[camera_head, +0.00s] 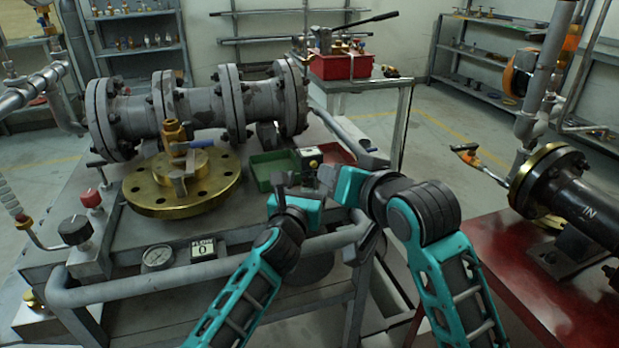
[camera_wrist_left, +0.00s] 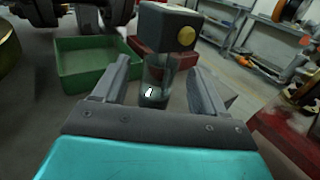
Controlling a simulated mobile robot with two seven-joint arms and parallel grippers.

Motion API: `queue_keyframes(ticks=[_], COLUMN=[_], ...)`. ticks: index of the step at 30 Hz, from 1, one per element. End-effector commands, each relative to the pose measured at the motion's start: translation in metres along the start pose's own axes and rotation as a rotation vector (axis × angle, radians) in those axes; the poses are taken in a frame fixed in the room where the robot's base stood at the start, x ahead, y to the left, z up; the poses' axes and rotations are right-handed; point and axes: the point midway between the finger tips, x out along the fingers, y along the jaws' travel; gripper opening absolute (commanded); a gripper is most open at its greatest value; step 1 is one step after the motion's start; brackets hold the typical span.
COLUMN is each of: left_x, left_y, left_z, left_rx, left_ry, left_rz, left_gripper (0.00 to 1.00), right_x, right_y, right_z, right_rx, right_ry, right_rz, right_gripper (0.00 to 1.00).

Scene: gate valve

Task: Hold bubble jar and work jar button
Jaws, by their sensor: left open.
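The bubble jar is a clear glass cylinder (camera_wrist_left: 156,78) under a dark square head (camera_wrist_left: 168,30). A round yellow button (camera_wrist_left: 186,37) sits on the head's face. In the head view the jar's head (camera_head: 309,157) shows just beyond my grippers, and its glass is mostly hidden. My left gripper (camera_head: 301,180) is open. In the left wrist view its fingers (camera_wrist_left: 160,82) stand on either side of the glass, with gaps visible. My right gripper (camera_head: 335,180) is close by on the right of the jar; its fingertips are too small and overlapped to read.
A green tray (camera_head: 268,168) lies left of the jar, and a red tray (camera_head: 338,152) is behind it. A brass flange (camera_head: 150,200) and large grey pipe (camera_head: 195,108) occupy the bench. A bench rail (camera_head: 190,275) runs along the front. A red table (camera_head: 520,300) stands at right.

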Motion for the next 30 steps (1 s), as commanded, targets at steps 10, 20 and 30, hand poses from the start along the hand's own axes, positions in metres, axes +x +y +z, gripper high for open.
queue_keyframes(ticks=[10, 20, 30], left_x=[0.025, 0.027, 0.027], left_y=[0.0, 0.0, 0.0], left_z=[0.0, 0.0, 0.0], left_rx=[0.0, 0.001, 0.001], left_ry=[0.0, -0.001, 0.0], left_rz=[0.001, 0.0, 0.0], left_gripper=[0.72, 0.72, 0.4], right_x=[0.0, 0.0, 0.0], right_y=[0.0, 0.0, 0.0], right_z=[0.0, 0.0, 0.0], right_rx=[0.0, 0.0, 0.0], right_ry=[0.0, 0.0, 0.0], right_rz=[0.0, 0.0, 0.0], right_gripper=[0.43, 0.43, 0.43])
